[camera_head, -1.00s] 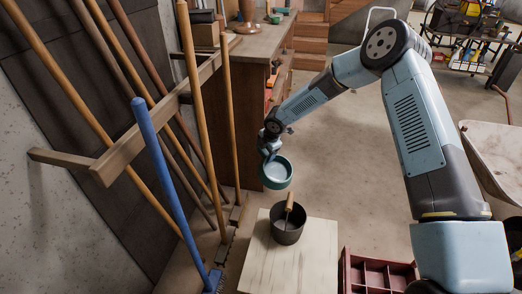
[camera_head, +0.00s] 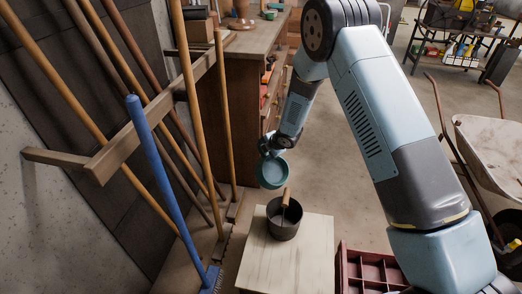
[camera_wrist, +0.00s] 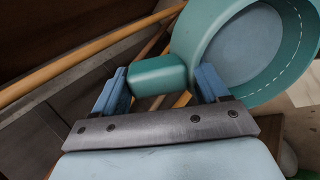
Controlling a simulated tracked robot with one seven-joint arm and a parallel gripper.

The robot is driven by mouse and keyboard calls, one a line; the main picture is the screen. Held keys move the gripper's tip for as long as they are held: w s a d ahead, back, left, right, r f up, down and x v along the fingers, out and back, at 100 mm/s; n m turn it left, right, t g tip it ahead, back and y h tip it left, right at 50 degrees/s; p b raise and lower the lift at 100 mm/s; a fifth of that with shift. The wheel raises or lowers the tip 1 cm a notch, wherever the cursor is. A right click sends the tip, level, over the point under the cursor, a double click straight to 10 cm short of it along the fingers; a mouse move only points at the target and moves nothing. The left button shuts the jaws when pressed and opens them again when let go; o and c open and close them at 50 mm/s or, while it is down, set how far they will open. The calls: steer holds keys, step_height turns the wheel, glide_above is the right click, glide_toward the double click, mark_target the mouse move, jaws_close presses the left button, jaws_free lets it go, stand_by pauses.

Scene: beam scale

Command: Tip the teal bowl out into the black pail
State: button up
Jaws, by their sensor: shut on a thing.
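My gripper (camera_head: 268,150) is shut on the stubby teal handle of the teal bowl (camera_head: 272,172). The wrist view shows the handle (camera_wrist: 158,74) between the two blue fingers (camera_wrist: 160,84). The bowl (camera_wrist: 304,42) extends to the right of the handle there, with a smooth grey-blue inside; I cannot make out any contents. In the head view the bowl is in the air and looks tilted. The black pail (camera_head: 284,228) stands upright on a pale wooden top, below and slightly right of the bowl in the picture. A wooden-handled tool (camera_head: 286,197) sticks up out of the pail.
The pale stand (camera_head: 270,275) carries the pail. A dark red divided tray (camera_head: 365,268) is at its right. Long-handled tools lean in a wooden rack (camera_head: 110,155) on the left. A workbench (camera_head: 235,110) stands behind, and a wheelbarrow (camera_head: 490,145) stands right.

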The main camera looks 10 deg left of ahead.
steer(key=shift+s+d+t+y, duration=0.25)
steer(key=shift+d+t+y, duration=0.05)
steer(key=shift+d+y, duration=0.1)
steer(key=shift+s+d+f+t+y, duration=0.2)
steer(key=shift+s+d+t+y, duration=0.45)
steer(key=shift+d, duration=0.2)
steer(key=shift+s+d+f+t+y, duration=0.2)
steer(key=shift+s+d+t+y, duration=0.4)
steer(key=shift+d+y, duration=0.2)
steer(key=shift+a+r, duration=0.1)
steer(key=shift+r, duration=0.05)
steer(key=shift+s+d+r+t+y, duration=0.25)
steer(key=shift+s+d+t+y, duration=0.1)
steer(key=shift+s+d+y, duration=0.2)
stand_by(0.8)
steer(key=shift+s+d+r+t+y, duration=0.2)
steer(key=shift+s+d+t+y, duration=0.2)
steer(key=shift+d, duration=0.2)
steer(key=shift+s+d+r+t+y, duration=0.15)
steer(key=shift+s+d+t+y, duration=0.2)
steer(key=shift+d, duration=0.25)
stand_by(3.2)
